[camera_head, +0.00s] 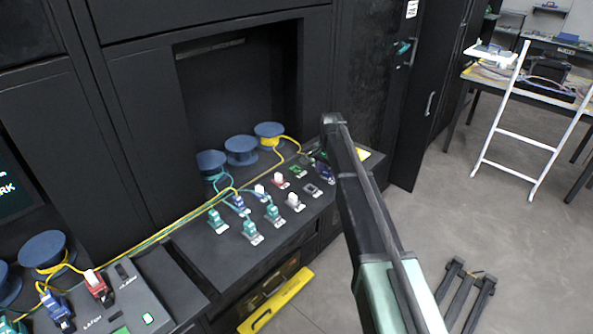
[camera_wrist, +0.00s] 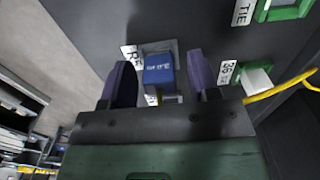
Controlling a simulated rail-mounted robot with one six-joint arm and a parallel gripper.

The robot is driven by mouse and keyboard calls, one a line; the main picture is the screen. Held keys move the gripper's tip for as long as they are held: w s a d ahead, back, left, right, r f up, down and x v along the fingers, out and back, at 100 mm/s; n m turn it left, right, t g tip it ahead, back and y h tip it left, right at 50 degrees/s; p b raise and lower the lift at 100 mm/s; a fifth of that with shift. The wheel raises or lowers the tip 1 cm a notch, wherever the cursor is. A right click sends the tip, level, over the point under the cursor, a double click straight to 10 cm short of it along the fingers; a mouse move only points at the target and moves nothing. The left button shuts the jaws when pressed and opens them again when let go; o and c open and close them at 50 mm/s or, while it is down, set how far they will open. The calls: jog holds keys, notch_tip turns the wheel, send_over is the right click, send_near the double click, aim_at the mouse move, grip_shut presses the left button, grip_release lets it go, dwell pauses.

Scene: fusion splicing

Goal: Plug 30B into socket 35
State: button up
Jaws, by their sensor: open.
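In the wrist view a blue plug (camera_wrist: 158,72) sits in a grey socket plate on the dark panel; its lettering is too blurred to read. My gripper (camera_wrist: 161,60) is open, with one dark finger on each side of the plug. To its right, a label (camera_wrist: 228,72) looks like 35, but I cannot be sure of the digits. Beside that label is a green-edged fitting (camera_wrist: 237,76) with a white block (camera_wrist: 258,82) and a yellow cable. In the head view my gripper (camera_head: 322,164) is at the right end of the panel, and a dark blue piece shows beside it.
Several teal, white and red plugs stand on the sloped panel (camera_head: 225,255), left of my gripper. An empty-looking green socket (camera_head: 298,171) and a grey one (camera_head: 311,190) are near it. Blue spools (camera_head: 241,150) with cables stand behind. A white ladder (camera_head: 515,135) stands on the floor right.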

dwell(0.4)
grip_shut()
jog(key=shift+r, duration=0.1)
jog(key=shift+r+p, duration=2.95)
jog(key=shift+p, duration=0.1)
